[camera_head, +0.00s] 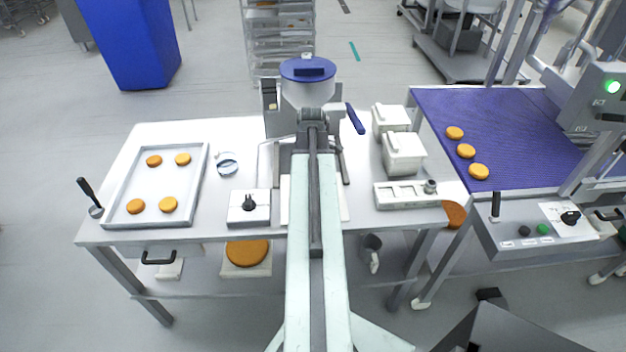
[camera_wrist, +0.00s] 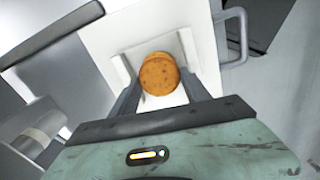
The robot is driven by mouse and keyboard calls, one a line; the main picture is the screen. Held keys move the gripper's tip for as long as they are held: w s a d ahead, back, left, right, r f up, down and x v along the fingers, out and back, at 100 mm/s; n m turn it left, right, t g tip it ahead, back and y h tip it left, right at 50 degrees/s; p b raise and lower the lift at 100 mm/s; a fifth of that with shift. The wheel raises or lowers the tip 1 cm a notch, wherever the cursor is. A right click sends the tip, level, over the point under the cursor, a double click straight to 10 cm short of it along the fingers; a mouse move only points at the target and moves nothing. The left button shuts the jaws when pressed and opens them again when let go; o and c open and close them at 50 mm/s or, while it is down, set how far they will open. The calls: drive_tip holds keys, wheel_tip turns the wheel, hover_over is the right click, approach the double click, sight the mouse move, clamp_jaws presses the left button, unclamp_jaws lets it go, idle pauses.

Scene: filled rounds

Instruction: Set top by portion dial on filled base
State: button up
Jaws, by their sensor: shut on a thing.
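In the wrist view my gripper (camera_wrist: 161,84) is shut on an orange-brown round (camera_wrist: 160,78), with one finger on each side of it. A second round edge shows just behind the held round, over a pale plate; I cannot tell whether the two touch. Filling is not visible. In the head view my arm covers the gripper and the spot in front of the filling machine (camera_head: 307,95). The portion dial (camera_head: 249,205) is a black knob on a white box, left of my arm.
A white tray (camera_head: 120,206) with several rounds lies at the left. White containers (camera_head: 404,155) and a slotted holder (camera_head: 405,195) stand right of the arm. A blue conveyor (camera_head: 510,125) at the right carries three rounds. A small round dish (camera_head: 228,163) stands beside the tray.

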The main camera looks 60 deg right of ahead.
drive_tip(key=shift+f, duration=0.25)
drive_tip(key=o, duration=0.9)
drive_tip(key=o, duration=0.5)
drive_tip(key=shift+r, duration=0.1)
wheel_tip(320, 180, up, 7)
drive_tip(key=p, duration=0.7)
drive_tip(key=shift+s, duration=0.1)
